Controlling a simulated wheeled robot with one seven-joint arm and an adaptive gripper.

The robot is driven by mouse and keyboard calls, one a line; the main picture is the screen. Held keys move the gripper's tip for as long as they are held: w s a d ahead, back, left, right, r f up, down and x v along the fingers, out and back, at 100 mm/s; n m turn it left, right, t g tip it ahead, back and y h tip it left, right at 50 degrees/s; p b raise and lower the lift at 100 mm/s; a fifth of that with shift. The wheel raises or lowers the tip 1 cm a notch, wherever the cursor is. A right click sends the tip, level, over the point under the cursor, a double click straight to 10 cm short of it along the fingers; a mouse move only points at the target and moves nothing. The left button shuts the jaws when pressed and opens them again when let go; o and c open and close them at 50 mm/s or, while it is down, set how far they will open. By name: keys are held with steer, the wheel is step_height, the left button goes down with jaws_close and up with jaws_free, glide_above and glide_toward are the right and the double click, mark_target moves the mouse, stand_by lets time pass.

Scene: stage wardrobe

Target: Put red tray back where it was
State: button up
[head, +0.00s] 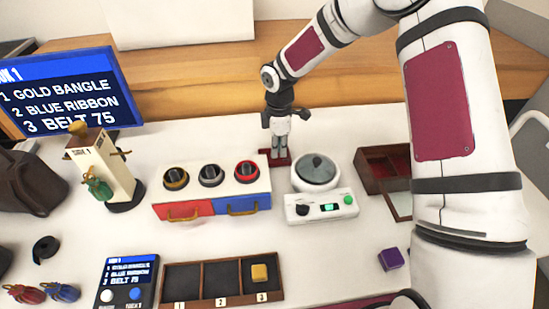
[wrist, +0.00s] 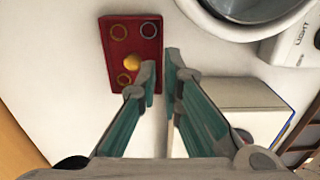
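The red tray (wrist: 119,40) is a small flat rectangular piece with several round ring-like spots and a gold ball on it. In the head view the red tray (head: 268,161) shows on the white table between the drawer box and the round scale, partly hidden by my gripper. My gripper (wrist: 161,70) points down at the tray's right edge, with a narrow gap between its fingers. One finger overlaps the tray and the other is just outside it. My gripper (head: 280,150) is low over the tray in the head view. Whether the fingers press on the edge is unclear.
The drawer box (head: 227,188) with three round dishes is close on the left. The scale (head: 318,201) is close on the right, with a brown compartment box (head: 370,180) beyond. A numbered tray (head: 220,294) and a purple cube (head: 391,259) are nearer the front.

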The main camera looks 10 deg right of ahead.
mark_target(279, 163)
step_height(279, 163, down, 5)
steer(key=shift+s+f, duration=0.1)
steer(key=shift+c, duration=0.2)
jaws_close()
